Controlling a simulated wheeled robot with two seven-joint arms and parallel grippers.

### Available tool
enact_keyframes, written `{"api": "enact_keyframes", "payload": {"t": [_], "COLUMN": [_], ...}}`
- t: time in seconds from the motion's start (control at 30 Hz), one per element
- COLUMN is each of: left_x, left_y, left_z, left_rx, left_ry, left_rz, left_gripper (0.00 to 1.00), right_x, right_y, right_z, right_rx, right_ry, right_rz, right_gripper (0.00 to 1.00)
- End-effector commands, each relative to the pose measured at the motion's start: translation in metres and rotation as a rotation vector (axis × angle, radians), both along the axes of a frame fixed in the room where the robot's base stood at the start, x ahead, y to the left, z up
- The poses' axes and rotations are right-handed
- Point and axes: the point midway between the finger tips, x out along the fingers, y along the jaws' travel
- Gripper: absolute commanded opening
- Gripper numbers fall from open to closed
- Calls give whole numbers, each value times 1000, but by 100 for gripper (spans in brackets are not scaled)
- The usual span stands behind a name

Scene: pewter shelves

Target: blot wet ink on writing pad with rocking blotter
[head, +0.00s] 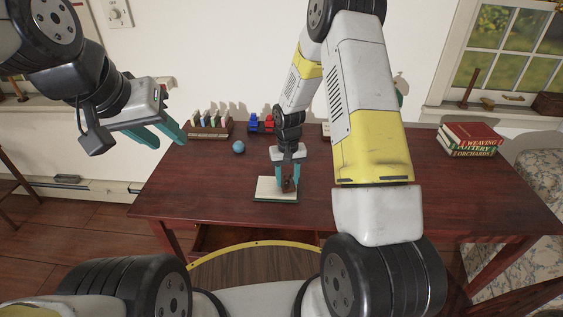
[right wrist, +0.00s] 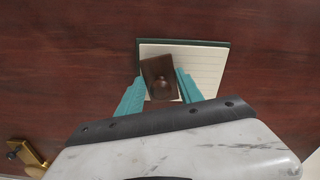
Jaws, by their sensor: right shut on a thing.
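The writing pad (head: 268,189) lies on the dark red table, cream with a green edge. In the right wrist view its ruled page (right wrist: 208,62) shows around the blotter. The rocking blotter (right wrist: 159,75) is a dark brown block with a round knob. It also shows in the head view (head: 288,184), over the right part of the pad. My right gripper (right wrist: 160,92) is shut on the blotter, teal fingers on both sides. I cannot tell whether the blotter touches the page. Wet ink is not visible. My left gripper (head: 165,130) is open and empty, in the air left of the table.
A rack of bottles or cards (head: 208,125), a blue ball (head: 238,147) and blue and red items (head: 262,123) stand along the back left. Stacked books (head: 470,139) are at the back right. A brass piece (right wrist: 28,155) shows in the right wrist view. The table's left front is clear.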

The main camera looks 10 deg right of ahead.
Motion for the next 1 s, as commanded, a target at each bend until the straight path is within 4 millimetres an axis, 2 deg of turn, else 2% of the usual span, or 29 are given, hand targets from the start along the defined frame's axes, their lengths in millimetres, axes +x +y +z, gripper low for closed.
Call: {"api": "enact_keyframes", "payload": {"t": [0.43, 1.0], "left_x": [0, 0], "left_y": [0, 0], "left_z": [0, 0], "left_rx": [0, 0], "left_ry": [0, 0], "left_rz": [0, 0], "left_gripper": [36, 36], "right_x": [0, 0], "right_y": [0, 0], "right_z": [2, 48], "right_rx": [0, 0], "right_ry": [1, -1], "right_rz": [0, 0], "right_gripper": [11, 11]}}
